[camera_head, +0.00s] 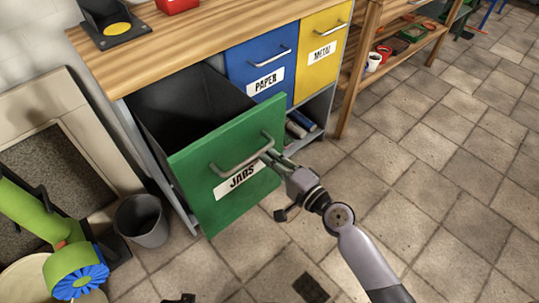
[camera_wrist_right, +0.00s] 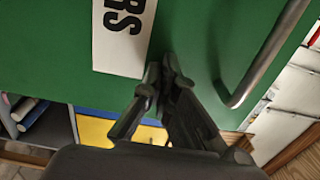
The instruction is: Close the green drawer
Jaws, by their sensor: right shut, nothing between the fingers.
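The green drawer (camera_head: 225,190) is pulled well out of the wooden-topped cabinet, showing its dark interior. Its front has a metal handle (camera_head: 243,158) and a white label (camera_head: 237,181). In the right wrist view, the green front (camera_wrist_right: 60,40) fills much of the picture, with the handle (camera_wrist_right: 266,57) to the right. My right gripper (camera_head: 270,157) is shut and empty at the drawer front, beside the handle's right end. In the wrist view, its fingertips (camera_wrist_right: 165,68) are between label and handle; I cannot tell whether they touch the front. My left gripper is not in view.
The blue drawer (camera_head: 252,72) and yellow drawer (camera_head: 314,58) are shut. A grey bin (camera_head: 143,222) stands left of the green drawer. A wooden shelf (camera_head: 385,75) is to the right. The tiled floor (camera_head: 440,190) at right is largely clear.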

